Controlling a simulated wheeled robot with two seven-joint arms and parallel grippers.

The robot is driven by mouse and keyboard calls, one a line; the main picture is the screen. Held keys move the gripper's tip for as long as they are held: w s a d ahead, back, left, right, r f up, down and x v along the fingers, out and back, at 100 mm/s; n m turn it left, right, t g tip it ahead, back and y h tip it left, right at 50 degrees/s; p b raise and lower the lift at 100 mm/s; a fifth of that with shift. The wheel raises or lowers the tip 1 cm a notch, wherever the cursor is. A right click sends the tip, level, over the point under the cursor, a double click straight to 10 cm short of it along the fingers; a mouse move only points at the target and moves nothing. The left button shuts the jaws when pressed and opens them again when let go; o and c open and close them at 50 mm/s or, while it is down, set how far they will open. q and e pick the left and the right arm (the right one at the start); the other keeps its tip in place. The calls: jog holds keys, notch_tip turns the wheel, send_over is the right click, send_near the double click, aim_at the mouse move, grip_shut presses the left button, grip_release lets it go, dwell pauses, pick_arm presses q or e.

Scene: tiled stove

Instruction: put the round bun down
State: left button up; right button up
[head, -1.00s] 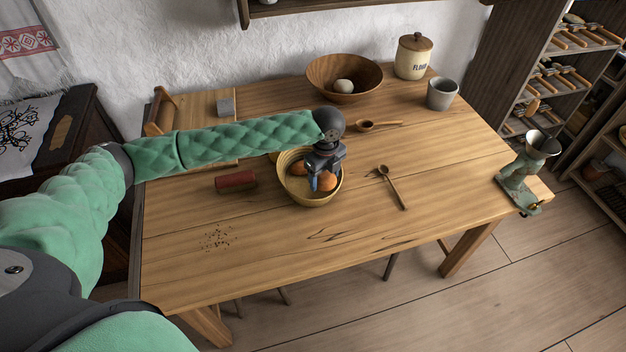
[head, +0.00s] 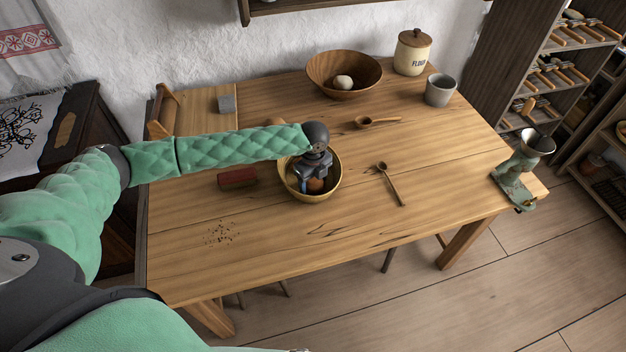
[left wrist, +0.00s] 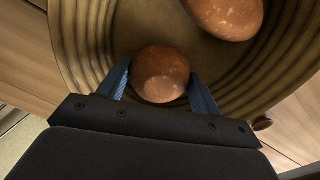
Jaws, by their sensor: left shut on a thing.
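A round brown bun (left wrist: 160,74) sits between the two blue fingers of my left gripper (left wrist: 160,88), which is shut on it. In the head view the bun (head: 316,186) shows partly below my left gripper (head: 314,188), inside the ribbed tan basket (head: 336,182). The basket wall (left wrist: 92,50) surrounds the bun in the left wrist view. A second brown bun (left wrist: 228,14) lies in the basket, a little apart from the held one. I cannot tell whether the held bun touches the basket floor. My right gripper is not in view.
A red block-like brush (head: 237,178) lies left of the basket. Wooden spoons (head: 390,184) lie to the right. A wooden bowl (head: 320,70), flour jar (head: 412,52) and grey cup (head: 440,90) stand at the back. The table front is largely clear.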

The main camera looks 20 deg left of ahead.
aim_at(313, 179)
pick_arm(q)
jog(key=shift+f, duration=0.1)
jog(key=o, duration=0.7)
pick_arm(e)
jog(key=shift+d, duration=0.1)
pick_arm(q)
jog(key=shift+r, duration=0.3)
notch_tip(313, 179, up, 10)
jog(key=b, duration=0.4)
jog(key=shift+w+r, duration=0.1)
jog(key=shift+r, duration=0.7)
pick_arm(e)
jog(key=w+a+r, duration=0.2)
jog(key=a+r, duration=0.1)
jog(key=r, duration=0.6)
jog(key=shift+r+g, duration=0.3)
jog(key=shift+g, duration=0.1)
